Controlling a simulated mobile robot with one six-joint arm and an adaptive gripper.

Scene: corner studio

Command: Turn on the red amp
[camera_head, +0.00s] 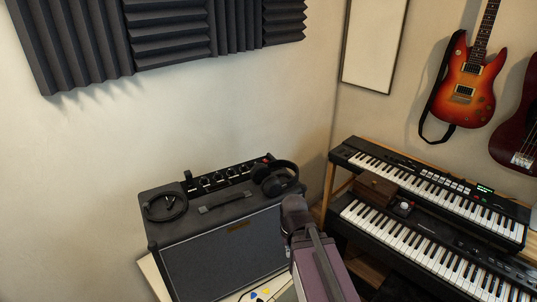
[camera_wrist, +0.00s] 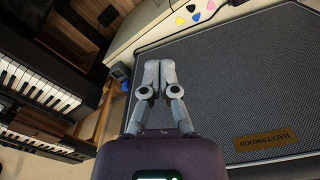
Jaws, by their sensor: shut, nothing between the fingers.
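A dark grey-black amp (camera_head: 225,258) with a gold badge stands against the wall in the head view. No red-bodied amp shows. A row of knobs runs along the back of its top, with a small red part (camera_head: 267,157) at the right end. In the wrist view, the amp's front grille (camera_wrist: 245,85) fills the right side. My gripper (camera_wrist: 152,66) is shut and empty, in front of the grille's left edge as seen there. In the head view my arm covers the amp's right front, and I cannot make out the fingertips.
Headphones (camera_head: 275,178) and a coiled cable (camera_head: 165,206) lie on the amp's top. Coloured picks (camera_wrist: 195,12) lie on the pale surface beside it. Two keyboards (camera_head: 430,185) stand on a rack to the right, with a small wooden box (camera_head: 376,187). Guitars (camera_head: 467,85) hang on the wall.

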